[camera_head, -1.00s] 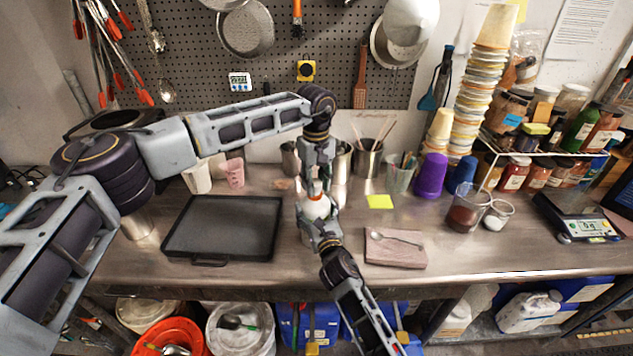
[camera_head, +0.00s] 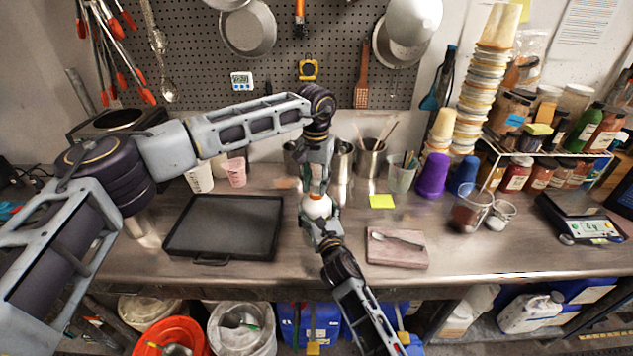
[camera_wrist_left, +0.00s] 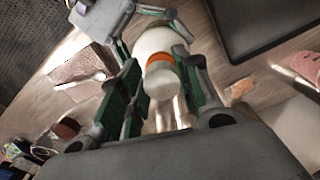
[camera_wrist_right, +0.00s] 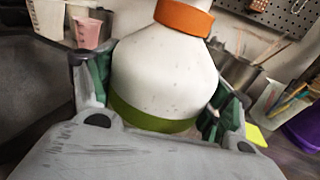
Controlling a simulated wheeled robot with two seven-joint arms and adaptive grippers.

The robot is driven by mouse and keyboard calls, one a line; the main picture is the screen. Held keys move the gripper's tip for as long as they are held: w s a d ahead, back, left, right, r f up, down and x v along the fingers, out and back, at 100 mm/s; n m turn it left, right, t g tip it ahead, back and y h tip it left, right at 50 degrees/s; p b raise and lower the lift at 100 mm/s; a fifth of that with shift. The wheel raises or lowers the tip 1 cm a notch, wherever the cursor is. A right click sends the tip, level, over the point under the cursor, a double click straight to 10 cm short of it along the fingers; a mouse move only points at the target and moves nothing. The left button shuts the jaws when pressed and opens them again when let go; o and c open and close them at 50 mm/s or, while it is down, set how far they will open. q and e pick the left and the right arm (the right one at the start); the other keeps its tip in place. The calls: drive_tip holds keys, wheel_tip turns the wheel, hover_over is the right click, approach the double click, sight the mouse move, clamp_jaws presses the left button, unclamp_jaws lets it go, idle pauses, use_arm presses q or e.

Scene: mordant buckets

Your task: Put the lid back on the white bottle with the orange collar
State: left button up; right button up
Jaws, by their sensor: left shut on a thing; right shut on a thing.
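The white bottle (camera_head: 317,208) stands upright over the middle of the bench, with an orange collar (camera_wrist_right: 183,18) and a green band (camera_wrist_right: 150,122) low on its body. My right gripper (camera_head: 322,232) is shut around the bottle's lower body; its fingers flank it in the right wrist view. My left gripper (camera_head: 316,186) comes down from above, shut on the small white lid (camera_wrist_left: 160,85). In the left wrist view the lid is in line with the orange collar and appears against it. I cannot tell whether it is seated. The lid is out of the right wrist view.
A dark tray (camera_head: 225,228) lies left of the bottle. A wooden board (camera_head: 397,250) with a spoon lies to the right, below a yellow note (camera_head: 381,201). Metal pots and a utensil cup (camera_head: 370,160) stand behind. A purple cup (camera_head: 432,175) is farther right.

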use_arm(q)
drive_tip(key=m, duration=0.5)
drive_tip(key=shift+w+a, duration=0.1)
drive_tip(key=shift+a, duration=0.05)
drive_tip(key=o, duration=0.7)
drive_tip(key=shift+c, duration=0.2)
drive_tip(key=shift+r, duration=0.1)
drive_tip(key=shift+r, duration=2.15)
drive_tip(key=shift+r, duration=0.1)
